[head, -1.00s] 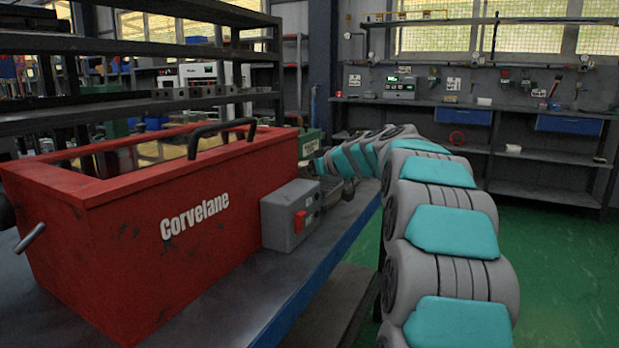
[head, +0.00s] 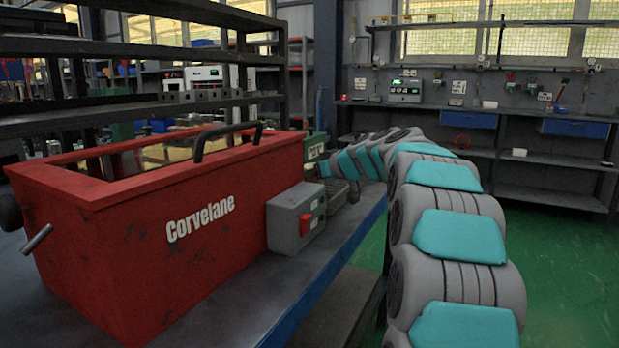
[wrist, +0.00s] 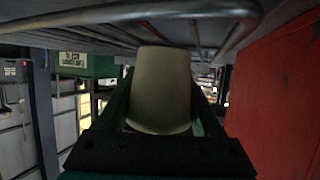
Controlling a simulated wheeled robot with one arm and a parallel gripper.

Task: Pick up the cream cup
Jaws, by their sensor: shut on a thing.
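The cream cup (wrist: 160,80) fills the middle of the wrist view. My gripper (wrist: 162,98) is shut on it, with a dark green finger on each side. The cup's far end lies close to a grey surface at the top of the wrist view; I cannot tell whether they touch. In the head view my arm reaches over the far end of the bench, and the cup and gripper are hidden there.
A red Corvelane box (head: 190,235) stands on the bench (head: 330,238); its red side (wrist: 280,95) is at the right in the wrist view. A grey switch box (head: 293,220) adjoins it. A green labelled case (wrist: 85,64) is left of the cup. Shelving (head: 180,60) rises behind.

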